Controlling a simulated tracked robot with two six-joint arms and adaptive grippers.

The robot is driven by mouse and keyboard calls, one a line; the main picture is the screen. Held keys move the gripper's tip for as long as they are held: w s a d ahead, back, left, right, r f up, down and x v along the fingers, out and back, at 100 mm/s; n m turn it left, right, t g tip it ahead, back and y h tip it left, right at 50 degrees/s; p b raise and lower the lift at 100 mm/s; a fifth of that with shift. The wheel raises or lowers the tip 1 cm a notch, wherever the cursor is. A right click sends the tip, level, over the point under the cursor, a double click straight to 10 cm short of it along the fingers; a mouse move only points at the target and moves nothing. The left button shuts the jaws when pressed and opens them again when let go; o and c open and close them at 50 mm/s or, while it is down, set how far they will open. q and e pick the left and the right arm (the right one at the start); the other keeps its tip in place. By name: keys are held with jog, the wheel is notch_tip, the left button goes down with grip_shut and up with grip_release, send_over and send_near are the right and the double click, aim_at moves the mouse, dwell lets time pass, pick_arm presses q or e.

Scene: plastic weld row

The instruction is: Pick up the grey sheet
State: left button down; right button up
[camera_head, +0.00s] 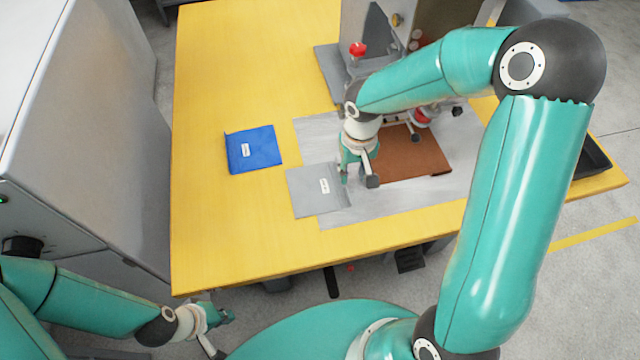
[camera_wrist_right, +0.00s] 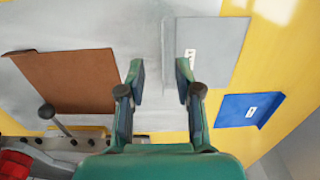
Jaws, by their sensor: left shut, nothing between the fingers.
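The grey sheet (camera_head: 312,190) lies on the yellow table, its right part over a pale grey mat, with a small white label on it. In the right wrist view the grey sheet (camera_wrist_right: 215,45) is ahead of the fingers, with a raised strip along its near left edge. My right gripper (camera_head: 355,180) is at the sheet's right edge. In the wrist view the right gripper (camera_wrist_right: 160,80) is open, one finger by the sheet's edge and a gap between the fingers. My left gripper (camera_head: 228,316) is shut and empty, low in front of the table.
A blue sheet (camera_head: 253,150) with a label lies left of the grey one. A brown sheet (camera_head: 415,155) lies on the mat (camera_head: 380,212) to the right. A machine with a red knob (camera_head: 358,49) stands behind. The table's left side (camera_head: 215,220) is clear.

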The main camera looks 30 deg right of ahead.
aim_at(349, 195)
notch_tip(349, 195, down, 10)
jog(key=shift+a+r+p, duration=0.1)
jog(key=shift+p, duration=0.3)
jog(key=shift+c, duration=0.2)
grip_shut()
